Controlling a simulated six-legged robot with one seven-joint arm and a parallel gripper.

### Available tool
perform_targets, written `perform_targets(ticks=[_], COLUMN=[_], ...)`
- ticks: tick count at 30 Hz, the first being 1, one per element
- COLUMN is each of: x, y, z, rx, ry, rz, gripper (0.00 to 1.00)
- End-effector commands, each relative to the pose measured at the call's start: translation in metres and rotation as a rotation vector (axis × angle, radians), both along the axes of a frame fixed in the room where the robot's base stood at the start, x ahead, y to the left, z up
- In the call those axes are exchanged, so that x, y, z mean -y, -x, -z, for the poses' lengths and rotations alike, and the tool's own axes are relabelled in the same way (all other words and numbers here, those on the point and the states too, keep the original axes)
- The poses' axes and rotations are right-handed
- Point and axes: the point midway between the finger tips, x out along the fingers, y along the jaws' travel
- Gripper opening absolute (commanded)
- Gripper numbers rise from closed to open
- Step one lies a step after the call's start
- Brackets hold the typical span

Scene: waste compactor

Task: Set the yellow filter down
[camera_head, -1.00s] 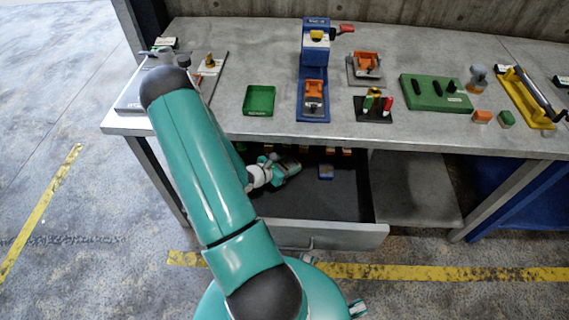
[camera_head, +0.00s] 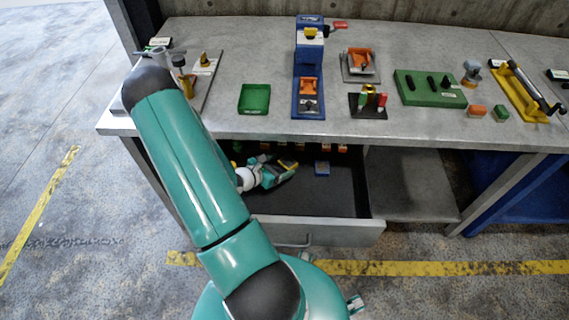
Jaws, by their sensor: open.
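My gripper (camera_head: 288,172) is low inside the open drawer (camera_head: 335,198) under the bench, at its left-middle part. It is open. A small yellow patch (camera_head: 287,163) shows at my gripper; I cannot tell whether this is the yellow filter or a part of the gripper. Several small orange-yellow blocks (camera_head: 342,148) stand in a row at the back of the drawer, partly hidden by the bench edge.
The bench top (camera_head: 220,120) above carries a green tray (camera_head: 255,98), a blue compactor (camera_head: 309,60) with a yellow piece on it, a green block stand (camera_head: 430,88) and a yellow fixture (camera_head: 525,95). The drawer's front and right floor are clear.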

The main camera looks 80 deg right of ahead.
Motion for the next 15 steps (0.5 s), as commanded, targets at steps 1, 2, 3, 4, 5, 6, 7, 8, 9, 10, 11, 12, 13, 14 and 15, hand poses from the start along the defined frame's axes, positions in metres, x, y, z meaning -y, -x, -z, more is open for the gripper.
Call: perform_targets(ticks=[1, 2, 3, 4, 5, 6, 7, 8, 9, 10, 11, 12, 13, 14, 15], x=[-0.009, -0.014, -0.022, -0.027, -0.032, -0.039, -0.044, -0.048, -0.053, -0.056, -0.059, -0.063, -0.065, -0.066, -0.068], y=[-0.008, -0.012, -0.016, -0.019, -0.023, -0.027, -0.029, -0.032, -0.035, -0.037, -0.039, -0.040, -0.041, -0.042, -0.043], z=[-0.005, -0.007, -0.011, -0.013, -0.016, -0.019, -0.021, -0.024, -0.026, -0.028, -0.029, -0.031, -0.032, -0.032, -0.033], rx=[0.001, 0.002, 0.003, 0.002, 0.002, 0.002, 0.001, 0.001, 0.002, 0.001, 0.001, 0.000, 0.000, 0.000, 0.001], ry=[0.000, 0.000, -0.001, -0.001, 0.000, 0.000, 0.000, 0.000, 0.001, 0.001, 0.001, 0.000, 0.000, -0.001, -0.001], rz=[-0.005, -0.006, -0.005, -0.006, -0.005, -0.006, -0.005, -0.005, -0.003, -0.004, -0.003, -0.002, -0.002, -0.002, -0.001], gripper=[0.76, 0.76, 0.76, 0.76, 0.76, 0.76, 0.76, 0.76, 0.76, 0.76, 0.76, 0.76, 0.76, 0.76, 0.76])
